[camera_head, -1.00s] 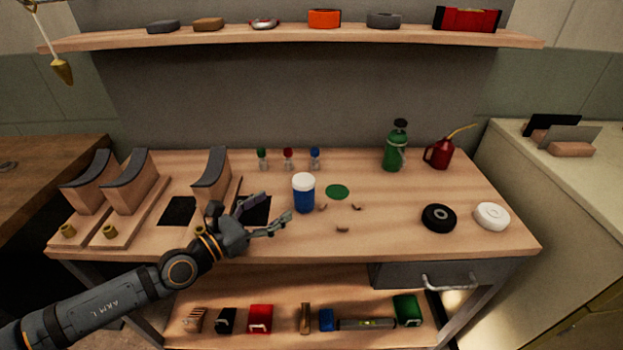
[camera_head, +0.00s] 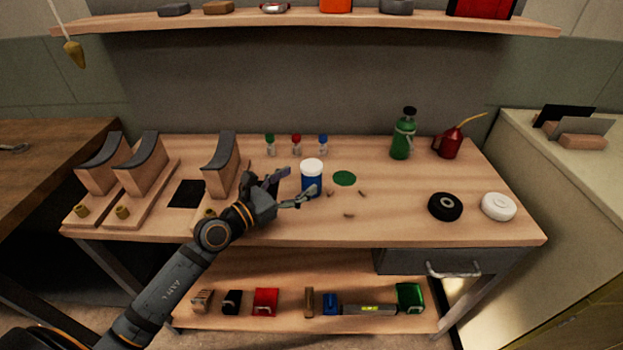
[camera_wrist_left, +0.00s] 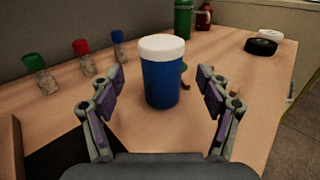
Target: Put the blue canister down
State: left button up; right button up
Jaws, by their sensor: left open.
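The blue canister (camera_head: 312,180) with a white lid stands upright on the workbench, just left of a flat green disc (camera_head: 344,178). My left gripper (camera_head: 292,187) is open beside the canister, at its left and near side. In the left wrist view the canister (camera_wrist_left: 161,80) stands ahead, centred between the spread fingers (camera_wrist_left: 160,108), with a gap on each side. My right gripper does not show.
Small bottles with green (camera_head: 270,145), red (camera_head: 297,145) and blue (camera_head: 323,145) caps stand behind. A green bottle (camera_head: 402,140) and red oil can (camera_head: 449,143) stand back right. Curved-top stands (camera_head: 141,165) fill the left. Small brown bits lie right of the canister.

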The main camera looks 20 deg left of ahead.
aim_at(304, 179)
pick_arm(q)
jog(key=x, duration=0.5)
jog(key=shift+d+f+b, duration=0.15)
jog(key=shift+f+b, duration=0.1)
jog(key=shift+b, duration=0.1)
jog(key=c, duration=1.4)
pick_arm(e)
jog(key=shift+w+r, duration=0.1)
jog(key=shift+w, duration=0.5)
